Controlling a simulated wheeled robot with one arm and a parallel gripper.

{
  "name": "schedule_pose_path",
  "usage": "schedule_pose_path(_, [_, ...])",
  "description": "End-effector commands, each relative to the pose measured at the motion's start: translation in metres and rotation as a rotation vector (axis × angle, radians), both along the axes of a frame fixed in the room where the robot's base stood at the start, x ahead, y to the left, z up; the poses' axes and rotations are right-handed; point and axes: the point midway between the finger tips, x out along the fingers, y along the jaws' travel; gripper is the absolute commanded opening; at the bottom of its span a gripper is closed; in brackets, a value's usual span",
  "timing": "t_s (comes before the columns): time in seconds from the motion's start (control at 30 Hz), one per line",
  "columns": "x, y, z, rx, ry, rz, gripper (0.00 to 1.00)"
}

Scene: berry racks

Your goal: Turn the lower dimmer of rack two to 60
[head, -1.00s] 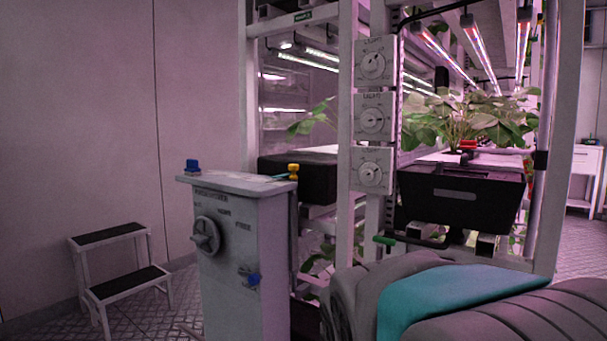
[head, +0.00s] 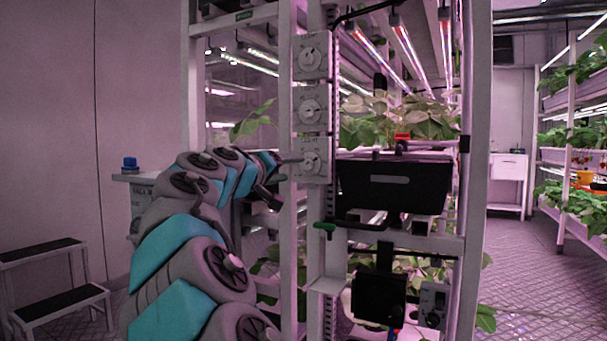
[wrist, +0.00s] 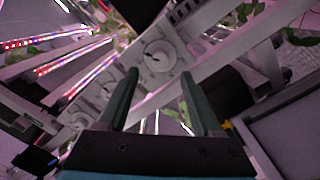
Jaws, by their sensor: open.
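Three pale dimmer plates with round knobs sit one above another on the rack's front post. The lower dimmer (head: 311,162) is the bottom one in the head view. In the wrist view, the nearest dimmer knob (wrist: 159,56), apparently the same one, lies beyond and between my fingertips. My gripper (head: 288,168) is beside the left edge of the lower dimmer in the head view. In the wrist view my gripper (wrist: 159,72) is open, with its two dark fingers apart and nothing between them. I cannot tell if it touches the plate. The dial's numbers are too small to read.
The middle dimmer (head: 311,112) and upper dimmer (head: 311,58) are close above. A grey pedestal (head: 140,183) and a step stool (head: 55,290) stand left.

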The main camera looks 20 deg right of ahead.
Motion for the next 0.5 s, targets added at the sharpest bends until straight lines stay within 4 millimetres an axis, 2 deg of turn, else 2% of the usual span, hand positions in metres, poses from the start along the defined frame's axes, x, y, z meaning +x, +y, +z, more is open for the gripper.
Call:
schedule_pose_path(0.17, [0.007, 0.002, 0.002, -0.012, -0.012, 0.008, 0.67])
schedule_pose_path(0.5, [0.028, -0.028, 0.002, -0.009, -0.012, 0.008, 0.67])
